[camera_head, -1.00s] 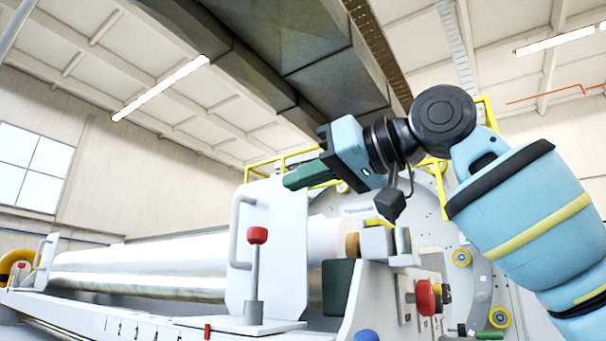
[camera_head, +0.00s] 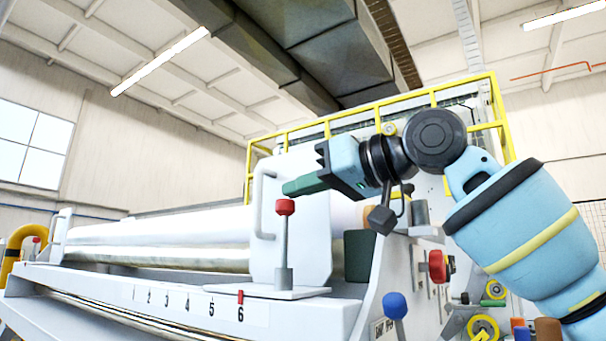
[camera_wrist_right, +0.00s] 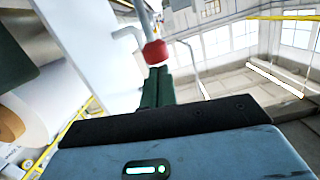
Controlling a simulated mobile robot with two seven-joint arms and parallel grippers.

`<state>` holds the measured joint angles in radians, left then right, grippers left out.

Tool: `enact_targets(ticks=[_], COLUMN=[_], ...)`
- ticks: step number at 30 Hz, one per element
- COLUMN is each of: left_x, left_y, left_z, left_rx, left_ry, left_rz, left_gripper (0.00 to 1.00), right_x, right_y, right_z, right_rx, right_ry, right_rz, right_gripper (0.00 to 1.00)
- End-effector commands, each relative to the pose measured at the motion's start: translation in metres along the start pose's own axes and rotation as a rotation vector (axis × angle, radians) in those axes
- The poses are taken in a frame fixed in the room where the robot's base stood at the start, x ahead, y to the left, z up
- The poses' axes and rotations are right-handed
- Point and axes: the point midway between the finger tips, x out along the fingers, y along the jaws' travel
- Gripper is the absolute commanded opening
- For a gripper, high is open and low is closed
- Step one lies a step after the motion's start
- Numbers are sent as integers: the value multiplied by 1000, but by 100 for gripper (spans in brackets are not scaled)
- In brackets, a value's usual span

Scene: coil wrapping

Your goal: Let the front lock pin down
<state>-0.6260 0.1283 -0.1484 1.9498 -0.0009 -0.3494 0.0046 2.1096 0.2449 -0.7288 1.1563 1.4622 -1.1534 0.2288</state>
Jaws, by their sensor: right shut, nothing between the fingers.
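The front lock pin has a red knob (camera_head: 285,207) on a grey upright rod (camera_head: 283,250), standing on a plate beside the white end plate (camera_head: 312,225). My right gripper (camera_head: 286,188) has green fingers. They are shut and empty, with their tips just above the knob in the head view. In the right wrist view the red knob (camera_wrist_right: 155,52) shows right beyond the shut fingertips (camera_wrist_right: 158,70). I cannot tell whether the tips touch it. My left gripper is not in view.
A white handle (camera_head: 258,205) stands left of the end plate. The white roll (camera_head: 160,230) runs off to the left. A numbered scale with a red marker (camera_head: 240,297) lies in front. A red button (camera_head: 438,266) and a blue knob (camera_head: 395,305) are to the right, below my arm.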

Motion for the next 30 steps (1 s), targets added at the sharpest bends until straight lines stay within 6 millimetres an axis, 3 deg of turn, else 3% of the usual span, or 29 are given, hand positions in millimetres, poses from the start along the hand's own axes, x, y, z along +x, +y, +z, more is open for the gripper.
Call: enact_targets(ticks=[8, 18, 30], left_x=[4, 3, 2], left_y=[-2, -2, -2], left_z=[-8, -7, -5], left_rx=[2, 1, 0], left_ry=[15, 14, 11], left_rz=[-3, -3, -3], left_gripper=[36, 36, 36], right_x=[-1, 4, 5], right_y=[0, 3, 3], right_z=[0, 27, 32], right_rx=[-1, -1, 0], right_ry=[1, -1, -4], right_rz=[0, -1, 0], right_gripper=[0, 0, 0])
